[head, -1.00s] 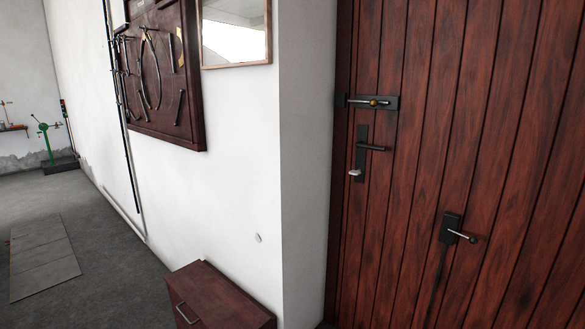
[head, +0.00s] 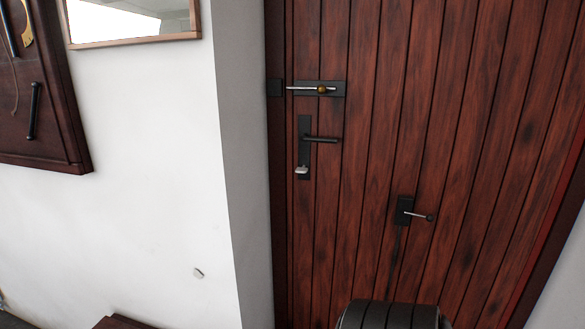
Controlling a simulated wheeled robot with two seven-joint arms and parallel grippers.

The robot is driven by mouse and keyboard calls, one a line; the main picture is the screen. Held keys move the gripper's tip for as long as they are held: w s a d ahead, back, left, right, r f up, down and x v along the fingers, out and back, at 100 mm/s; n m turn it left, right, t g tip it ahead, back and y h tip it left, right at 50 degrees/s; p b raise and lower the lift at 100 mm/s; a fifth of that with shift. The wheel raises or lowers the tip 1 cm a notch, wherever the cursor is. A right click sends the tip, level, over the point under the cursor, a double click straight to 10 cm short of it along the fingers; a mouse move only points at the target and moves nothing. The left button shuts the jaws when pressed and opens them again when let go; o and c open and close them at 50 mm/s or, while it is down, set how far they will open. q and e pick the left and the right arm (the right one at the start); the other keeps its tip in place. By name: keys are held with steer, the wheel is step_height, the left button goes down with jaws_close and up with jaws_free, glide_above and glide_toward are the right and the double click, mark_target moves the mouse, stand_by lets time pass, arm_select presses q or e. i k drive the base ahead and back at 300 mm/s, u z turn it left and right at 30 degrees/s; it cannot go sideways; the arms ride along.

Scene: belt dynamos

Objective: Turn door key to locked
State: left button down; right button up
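The door key (head: 302,170) is a small silver piece at the lower end of the black lock plate (head: 304,130) on the brown plank door (head: 365,180). A black lever handle (head: 322,139) sticks out to the right from the plate above it. The key's bow looks flat and roughly level, but it is too small to read its lock position. Neither of my grippers shows in the head view, and nothing is seen touching the key.
A sliding bolt (head: 321,89) with a brass knob sits above the lock plate. A black box with a silver lever (head: 417,215) is lower right on the door. A white wall (head: 130,210) is at left, with a dark tool board (head: 40,110) and a brown cabinet top (head: 118,322).

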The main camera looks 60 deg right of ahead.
mark_target(302, 169)
steer(key=z, duration=0.6)
steer(key=i, duration=1)
steer(key=z, duration=0.7)
